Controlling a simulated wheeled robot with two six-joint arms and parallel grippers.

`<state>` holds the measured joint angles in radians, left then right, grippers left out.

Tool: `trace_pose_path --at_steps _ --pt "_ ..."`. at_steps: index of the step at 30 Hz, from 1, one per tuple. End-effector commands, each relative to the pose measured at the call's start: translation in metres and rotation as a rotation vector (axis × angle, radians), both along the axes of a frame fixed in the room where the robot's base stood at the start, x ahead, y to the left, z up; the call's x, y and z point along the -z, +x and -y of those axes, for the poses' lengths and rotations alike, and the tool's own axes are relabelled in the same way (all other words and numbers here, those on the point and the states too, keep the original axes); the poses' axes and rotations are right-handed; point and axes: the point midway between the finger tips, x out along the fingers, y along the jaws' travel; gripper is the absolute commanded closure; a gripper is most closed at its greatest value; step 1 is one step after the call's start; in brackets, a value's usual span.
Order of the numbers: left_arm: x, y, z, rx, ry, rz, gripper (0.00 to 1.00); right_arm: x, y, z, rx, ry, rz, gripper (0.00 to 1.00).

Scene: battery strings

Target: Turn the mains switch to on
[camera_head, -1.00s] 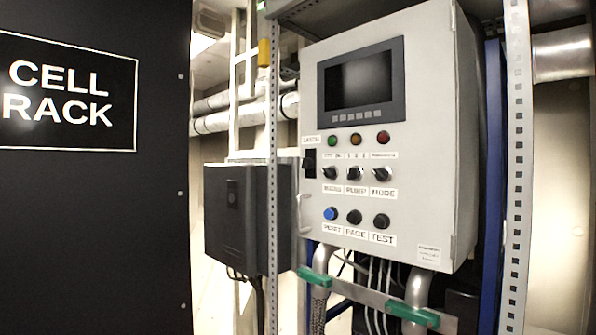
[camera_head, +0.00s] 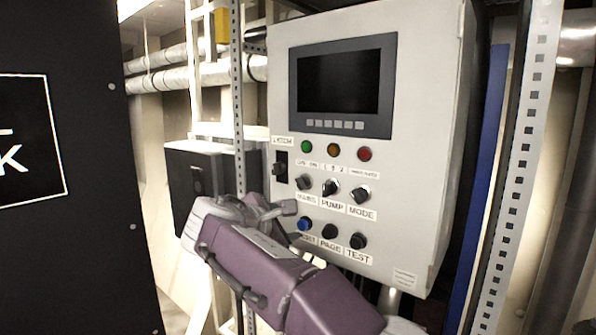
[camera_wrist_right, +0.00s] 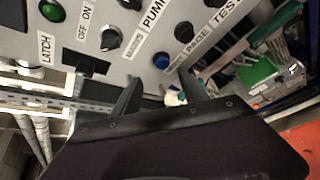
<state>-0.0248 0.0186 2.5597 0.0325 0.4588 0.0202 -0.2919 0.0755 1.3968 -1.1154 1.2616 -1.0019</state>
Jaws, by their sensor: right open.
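The mains switch (camera_head: 304,183) is a small black rotary knob on the grey control panel. It sits leftmost in the knob row, above its MAINS label. In the right wrist view the mains switch (camera_wrist_right: 110,40) shows beside its OFF and ON marks; I cannot tell surely which mark it points to. My right gripper (camera_head: 268,208) is in front of the panel, below and left of the switch, apart from it. In the wrist view the open, empty fingers of my right gripper (camera_wrist_right: 160,82) point toward the panel's lower part. My left gripper is not in view.
The pump knob (camera_head: 330,187) and mode knob (camera_head: 360,194) stand right of the switch. A blue button (camera_head: 305,224) sits just below it, and the latch (camera_head: 280,168) is to its left. A perforated metal post (camera_head: 238,100) runs left of the panel.

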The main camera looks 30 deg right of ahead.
Motion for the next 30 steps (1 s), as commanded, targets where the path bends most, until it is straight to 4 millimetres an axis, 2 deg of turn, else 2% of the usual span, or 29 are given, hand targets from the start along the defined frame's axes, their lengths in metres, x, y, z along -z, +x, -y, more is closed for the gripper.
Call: trace_pose_path --at_steps 1,3,6,11,21,24,30 --pt "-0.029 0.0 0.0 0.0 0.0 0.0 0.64 -0.051 0.0 -0.003 -0.005 -0.035 0.032 0.49" --pt "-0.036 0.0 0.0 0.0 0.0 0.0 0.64 -0.08 -0.002 -0.005 -0.004 -0.071 0.062 0.49" --pt "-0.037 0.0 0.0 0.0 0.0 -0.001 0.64 -0.094 -0.004 -0.005 0.0 -0.092 0.081 0.49" --pt "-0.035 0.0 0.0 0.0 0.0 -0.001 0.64 -0.091 -0.001 -0.001 0.001 -0.096 0.082 0.49" --pt "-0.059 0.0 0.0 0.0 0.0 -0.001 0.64 -0.075 0.037 0.048 0.003 -0.093 0.078 0.49" --pt "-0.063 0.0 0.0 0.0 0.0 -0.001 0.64 -0.07 0.046 0.058 0.002 -0.093 0.081 0.49" --pt "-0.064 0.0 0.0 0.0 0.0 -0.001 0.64 -0.066 0.051 0.063 -0.002 -0.092 0.081 0.49"
